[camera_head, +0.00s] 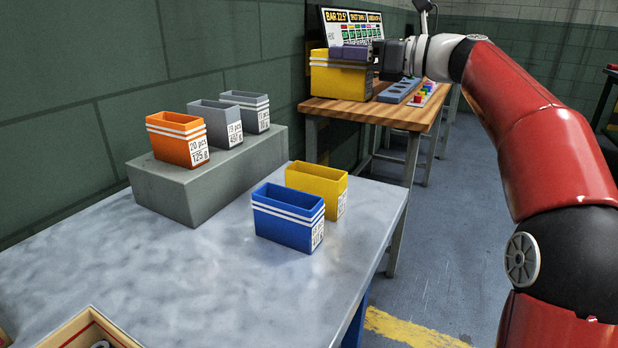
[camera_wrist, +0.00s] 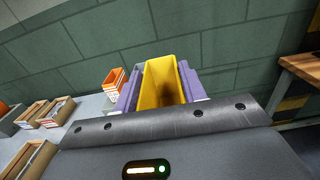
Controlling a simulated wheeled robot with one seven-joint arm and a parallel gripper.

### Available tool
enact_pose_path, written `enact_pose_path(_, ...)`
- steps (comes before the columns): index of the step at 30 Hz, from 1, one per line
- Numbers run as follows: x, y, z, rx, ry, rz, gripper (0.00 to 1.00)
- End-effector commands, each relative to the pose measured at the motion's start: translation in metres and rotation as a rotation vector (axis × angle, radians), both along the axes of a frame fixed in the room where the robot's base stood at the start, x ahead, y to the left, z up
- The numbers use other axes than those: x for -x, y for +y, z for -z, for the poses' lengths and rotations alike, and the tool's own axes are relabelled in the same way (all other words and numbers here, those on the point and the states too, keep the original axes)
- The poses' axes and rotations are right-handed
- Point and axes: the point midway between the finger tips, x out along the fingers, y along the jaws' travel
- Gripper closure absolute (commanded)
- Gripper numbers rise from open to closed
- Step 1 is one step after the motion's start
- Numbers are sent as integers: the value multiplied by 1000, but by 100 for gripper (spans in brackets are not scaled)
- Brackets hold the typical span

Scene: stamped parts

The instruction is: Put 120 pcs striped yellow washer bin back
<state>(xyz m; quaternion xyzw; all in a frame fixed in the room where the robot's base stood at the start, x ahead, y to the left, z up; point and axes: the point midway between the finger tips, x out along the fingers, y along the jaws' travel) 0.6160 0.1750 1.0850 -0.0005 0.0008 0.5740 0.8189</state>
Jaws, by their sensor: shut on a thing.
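A striped yellow bin (camera_head: 340,79) with white bands is at the top centre of the head view, beside the screen. My gripper (camera_head: 352,53) is shut on it, with its purple fingers at the rim. In the wrist view the same yellow bin (camera_wrist: 162,80) sits between the purple fingers, and its inside looks empty apart from shadow. In the head view the bin overlaps the left part of the wooden bench (camera_head: 400,118); I cannot tell its height above it. Its label is not visible.
A grey step (camera_head: 185,188) on the metal table (camera_head: 170,270) carries an orange bin (camera_head: 178,141) and grey bins (camera_head: 215,125) and (camera_head: 246,110). A blue striped bin (camera_head: 288,217) and a plain-looking yellow bin (camera_head: 318,186) stand close together at right. The table's front middle is clear.

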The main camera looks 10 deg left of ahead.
Motion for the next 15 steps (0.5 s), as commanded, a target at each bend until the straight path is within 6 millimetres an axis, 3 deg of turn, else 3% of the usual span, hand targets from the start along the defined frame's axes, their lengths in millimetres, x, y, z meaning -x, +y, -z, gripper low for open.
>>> enact_pose_path(5,0,-1,23,0,6,1,100)
enact_pose_path(15,0,-1,116,-1,6,1,100)
